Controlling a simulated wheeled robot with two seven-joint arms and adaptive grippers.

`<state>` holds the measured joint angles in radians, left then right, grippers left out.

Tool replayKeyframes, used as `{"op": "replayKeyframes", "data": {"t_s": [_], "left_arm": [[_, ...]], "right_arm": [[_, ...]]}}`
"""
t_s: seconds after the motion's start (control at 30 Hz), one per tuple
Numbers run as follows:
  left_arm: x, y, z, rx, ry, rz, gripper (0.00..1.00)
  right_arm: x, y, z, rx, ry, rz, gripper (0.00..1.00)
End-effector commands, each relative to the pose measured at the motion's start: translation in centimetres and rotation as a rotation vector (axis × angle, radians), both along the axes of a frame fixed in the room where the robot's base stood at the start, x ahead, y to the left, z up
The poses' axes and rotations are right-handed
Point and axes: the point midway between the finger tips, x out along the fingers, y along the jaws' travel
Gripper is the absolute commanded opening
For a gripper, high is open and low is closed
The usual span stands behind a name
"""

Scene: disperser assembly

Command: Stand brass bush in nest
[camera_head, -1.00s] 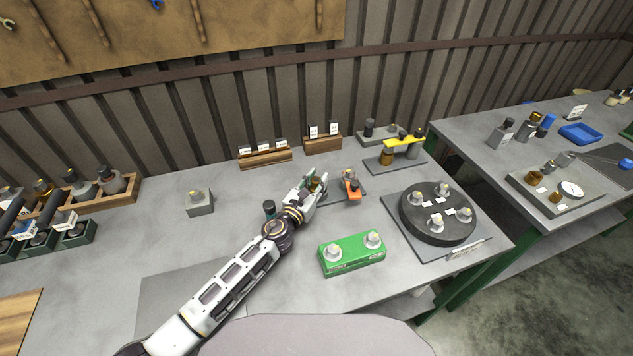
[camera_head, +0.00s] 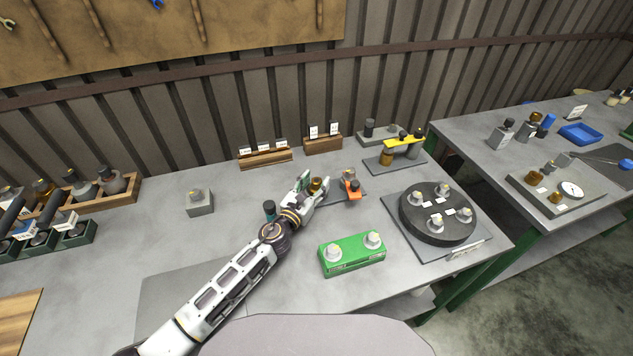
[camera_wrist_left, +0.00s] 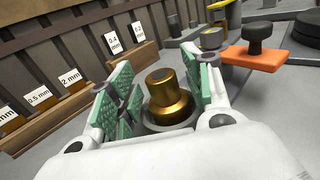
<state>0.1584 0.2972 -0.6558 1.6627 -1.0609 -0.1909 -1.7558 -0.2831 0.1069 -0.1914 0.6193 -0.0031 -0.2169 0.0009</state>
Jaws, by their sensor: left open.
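The brass bush (camera_wrist_left: 168,92) stands upright between the parted green pads of my left gripper (camera_wrist_left: 160,88) in the left wrist view. Its lower end sits in a grey ring-like nest (camera_wrist_left: 152,126), partly hidden by the gripper. In the head view the bush (camera_head: 316,184) shows as a small brass spot at the open left gripper (camera_head: 314,188). I see no pad clearly pressing on it. My right gripper is not in view.
An orange clamp with a black knob (camera_head: 352,188) stands just right of the gripper. A green block (camera_head: 352,253) and a round black fixture (camera_head: 438,228) are nearer and to the right. Wooden label racks (camera_head: 265,158) stand behind. The table's left middle is mostly clear.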

Motion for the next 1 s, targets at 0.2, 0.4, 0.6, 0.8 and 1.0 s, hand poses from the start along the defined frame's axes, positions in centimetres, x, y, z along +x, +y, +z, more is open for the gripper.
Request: {"op": "replayKeyframes", "data": {"t_s": [0.2, 0.4, 0.6, 0.8, 1.0], "left_arm": [[-2.2, 1.0, -0.1, 0.0, 0.001, -0.002, 0.5], [-4.1, 2.0, -0.1, 0.0, 0.001, -0.001, 0.5], [-5.9, 3.0, -0.1, 0.0, 0.001, -0.001, 0.5], [-7.7, 3.8, -0.1, 0.0, 0.001, -0.001, 0.5], [-9.0, 4.5, -0.1, 0.0, 0.001, -0.001, 0.5]], "right_arm": [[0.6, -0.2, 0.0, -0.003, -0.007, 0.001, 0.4], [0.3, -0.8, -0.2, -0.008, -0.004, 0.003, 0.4], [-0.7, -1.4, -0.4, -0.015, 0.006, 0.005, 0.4], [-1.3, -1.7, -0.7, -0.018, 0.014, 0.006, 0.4], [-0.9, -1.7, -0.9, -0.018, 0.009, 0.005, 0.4]]}}
